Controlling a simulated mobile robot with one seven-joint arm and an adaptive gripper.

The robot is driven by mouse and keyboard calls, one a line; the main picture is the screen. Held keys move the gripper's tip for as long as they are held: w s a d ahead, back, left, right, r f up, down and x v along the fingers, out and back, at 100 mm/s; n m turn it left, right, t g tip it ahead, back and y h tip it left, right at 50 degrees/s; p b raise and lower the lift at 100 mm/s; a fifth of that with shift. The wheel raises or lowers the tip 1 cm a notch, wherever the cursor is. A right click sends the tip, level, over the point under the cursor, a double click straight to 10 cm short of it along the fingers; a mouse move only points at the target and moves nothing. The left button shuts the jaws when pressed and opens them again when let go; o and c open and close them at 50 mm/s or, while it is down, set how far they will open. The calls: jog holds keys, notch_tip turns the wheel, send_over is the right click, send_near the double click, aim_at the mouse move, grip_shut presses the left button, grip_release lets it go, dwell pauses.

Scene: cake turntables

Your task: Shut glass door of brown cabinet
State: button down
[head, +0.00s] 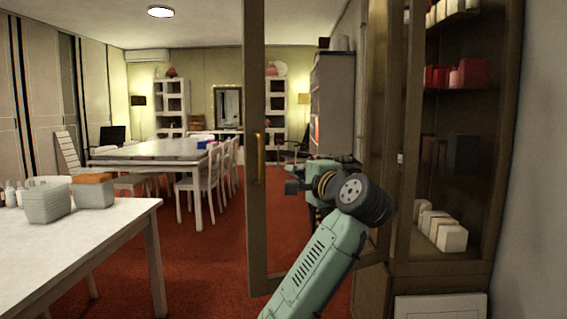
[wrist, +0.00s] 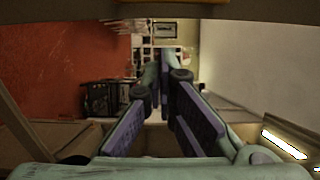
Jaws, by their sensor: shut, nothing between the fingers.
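The brown cabinet (head: 396,292) stands at the right in the head view. Its glass door (head: 254,225) is swung open, with a brown frame and a brass handle (head: 260,158) on its left upright. My arm reaches up in front of the door's lower rail, and my wrist is right of the handle, over the pane area. My gripper (wrist: 164,68) is shut and empty in the wrist view, its fingers meeting at the tips. The fingers are hard to make out in the head view. I cannot tell whether anything touches the door.
The cabinet shelves hold red boxes (head: 473,73) and several pale blocks (head: 441,231). A white table (head: 80,240) with grey containers stands at the left front. A long table (head: 150,150) with chairs is farther back. Red floor (head: 205,265) is clear between the white table and the door.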

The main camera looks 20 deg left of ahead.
aim_at(277, 162)
jog(key=p+x, duration=0.2)
jog(key=x, duration=0.8)
jog(key=shift+d, duration=0.1)
